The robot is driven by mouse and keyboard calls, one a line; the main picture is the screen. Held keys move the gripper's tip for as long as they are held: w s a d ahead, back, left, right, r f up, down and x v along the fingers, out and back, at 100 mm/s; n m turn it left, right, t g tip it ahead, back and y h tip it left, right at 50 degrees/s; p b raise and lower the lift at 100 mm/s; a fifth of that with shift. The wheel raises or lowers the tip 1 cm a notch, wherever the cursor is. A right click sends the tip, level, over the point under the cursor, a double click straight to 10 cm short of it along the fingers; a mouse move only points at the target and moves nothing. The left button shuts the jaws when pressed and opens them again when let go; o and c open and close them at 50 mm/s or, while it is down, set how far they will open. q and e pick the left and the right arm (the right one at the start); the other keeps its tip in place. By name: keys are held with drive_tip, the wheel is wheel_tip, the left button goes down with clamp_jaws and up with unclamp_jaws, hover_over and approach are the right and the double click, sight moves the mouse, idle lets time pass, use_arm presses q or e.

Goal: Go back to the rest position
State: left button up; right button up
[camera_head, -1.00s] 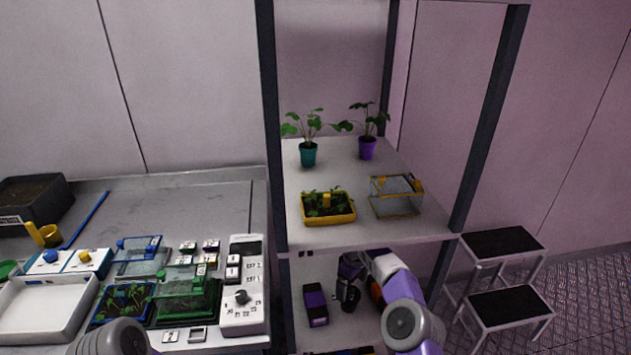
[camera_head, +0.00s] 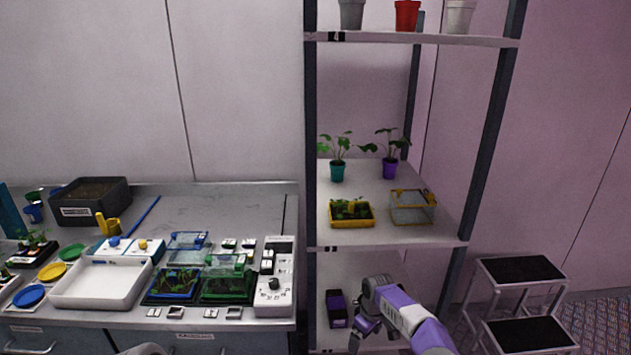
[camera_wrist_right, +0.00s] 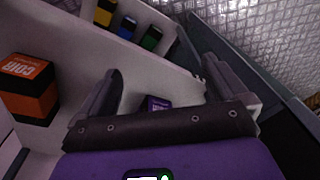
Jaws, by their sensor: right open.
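My right gripper (camera_head: 362,338) is in front of the rack's lower shelf, low in the head view, to the right of a dark purple box (camera_head: 337,308). In the right wrist view its two fingers (camera_wrist_right: 160,76) are spread wide with nothing held between them. A small purple item (camera_wrist_right: 158,103) shows beyond the gap between them. An orange and black box marked COIR (camera_wrist_right: 28,88) stands to the left. Only a grey piece of my left arm shows at the bottom edge of the head view; the left gripper is out of the picture.
The rack's middle shelf (camera_head: 375,236) bears two potted plants, a yellow seedling tray (camera_head: 352,214) and a clear box (camera_head: 412,207). Pots stand on the top shelf. A crowded bench (camera_head: 225,200) is at left. A step stool (camera_head: 520,270) stands at right.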

drive_tip(key=s+a+f+m+y+p, duration=0.1)
drive_tip(key=s+a+f+y+p, duration=0.1)
drive_tip(key=s+a+f, duration=0.4)
drive_tip(key=s+a+f+m+y+p, duration=0.1)
drive_tip(key=s+a+f+m, duration=0.15)
drive_tip(key=s, duration=0.65)
drive_tip(key=s+d+m+p, duration=0.1)
drive_tip(key=s+m, duration=0.3)
drive_tip(key=s, duration=0.7)
drive_tip(key=s+d+r+m+p, duration=0.1)
drive_tip(key=s+d+m, duration=0.1)
drive_tip(key=s, duration=0.9)
drive_tip(key=shift+s+d+m+p, duration=0.2)
drive_tip(key=shift+m+p, duration=0.2)
drive_tip(key=shift+m, duration=0.45)
